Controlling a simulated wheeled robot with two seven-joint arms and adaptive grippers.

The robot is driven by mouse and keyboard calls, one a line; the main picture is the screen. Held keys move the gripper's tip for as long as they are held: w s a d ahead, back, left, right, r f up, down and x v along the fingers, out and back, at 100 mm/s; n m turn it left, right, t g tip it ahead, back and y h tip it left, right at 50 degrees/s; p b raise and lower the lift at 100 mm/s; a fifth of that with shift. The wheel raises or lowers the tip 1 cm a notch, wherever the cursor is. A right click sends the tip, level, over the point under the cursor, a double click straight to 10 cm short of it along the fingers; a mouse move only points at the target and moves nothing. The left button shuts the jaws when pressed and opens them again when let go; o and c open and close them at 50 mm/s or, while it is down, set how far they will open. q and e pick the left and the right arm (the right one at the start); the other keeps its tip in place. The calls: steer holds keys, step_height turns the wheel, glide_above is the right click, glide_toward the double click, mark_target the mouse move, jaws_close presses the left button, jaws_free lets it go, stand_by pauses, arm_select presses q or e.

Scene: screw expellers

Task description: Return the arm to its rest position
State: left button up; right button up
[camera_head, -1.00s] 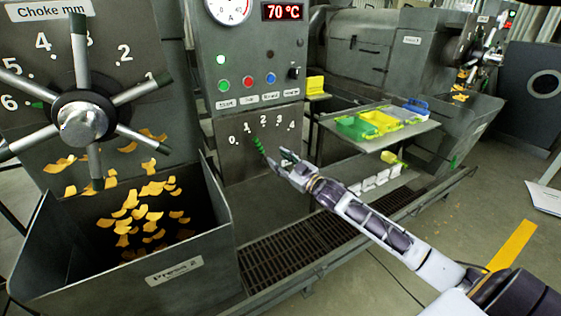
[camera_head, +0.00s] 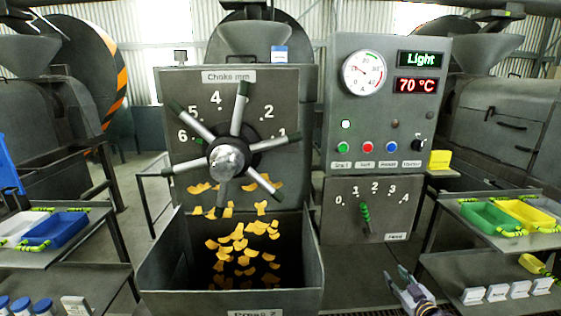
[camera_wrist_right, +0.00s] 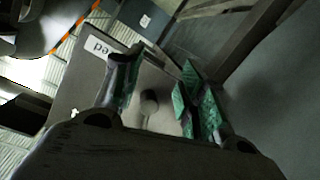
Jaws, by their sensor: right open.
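My right gripper (camera_head: 396,275) is at the bottom edge of the head view, low and in front of the press control panel (camera_head: 384,100). Its fingers stand apart and hold nothing. In the wrist view its green-padded fingers (camera_wrist_right: 158,88) are spread, with a dark panel and a round dark knob (camera_wrist_right: 150,102) behind them. The green feed lever (camera_head: 365,214) stands on its 0 to 4 scale, above and left of the gripper and apart from it in the picture. Most of the right arm is cut off below the frame. My left gripper is not in view.
The choke handwheel (camera_head: 229,158) is left of the panel, above the Press 2 bin (camera_head: 165,262) of yellow flakes. A right shelf (camera_head: 465,208) holds green and yellow trays; a left shelf holds a blue tray (camera_head: 55,229). Several white labelled blocks (camera_head: 497,292) sit below the right shelf.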

steer(key=s+d+f+m+g+h, duration=0.1)
steer(key=s+f+g, duration=0.1)
steer(key=s+f, duration=0.65)
steer(key=s+d+f+g+h+p, duration=0.1)
steer(key=s+f+g, duration=0.25)
steer(key=f, duration=1.05)
steer(key=s+d+f+m+g+h, duration=0.1)
steer(key=s+f+g, duration=0.1)
steer(key=s+f, duration=0.7)
arm_select(q)
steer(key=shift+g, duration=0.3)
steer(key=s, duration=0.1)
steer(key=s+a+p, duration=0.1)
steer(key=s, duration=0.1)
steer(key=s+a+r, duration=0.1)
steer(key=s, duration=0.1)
steer(key=shift+p, duration=0.3)
arm_select(e)
steer(key=s+a+f+g, duration=0.2)
steer(key=s+f, duration=0.5)
steer(key=s, duration=0.4)
steer(key=s+a+f+g, duration=0.2)
steer(key=s+a+f, duration=0.3)
steer(key=s, duration=0.7)
steer(key=s+a+f+g, duration=0.3)
steer(key=s+f, duration=0.6)
steer(key=s, duration=0.3)
steer(key=shift+a+f+y, duration=0.25)
steer(key=shift+a+y, duration=0.05)
steer(key=shift+a, duration=0.3)
